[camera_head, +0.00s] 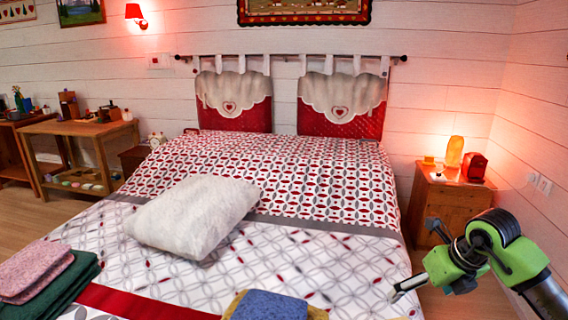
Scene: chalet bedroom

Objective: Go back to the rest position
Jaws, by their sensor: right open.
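My right gripper (405,292) shows at the lower right, at the end of my green and black right arm. It is open and nothing shows between its fingers. It is over or beside the right edge of the bed (300,262); I cannot tell whether it touches the cover. My left gripper is not in view.
A white pillow (193,216) lies on the bed. Folded cloths lie at the lower left, pink (35,270) on green (62,290), and a blue one (268,306) lies at the bottom. A wooden nightstand (447,205) with a lit lamp (454,151) stands right of the bed.

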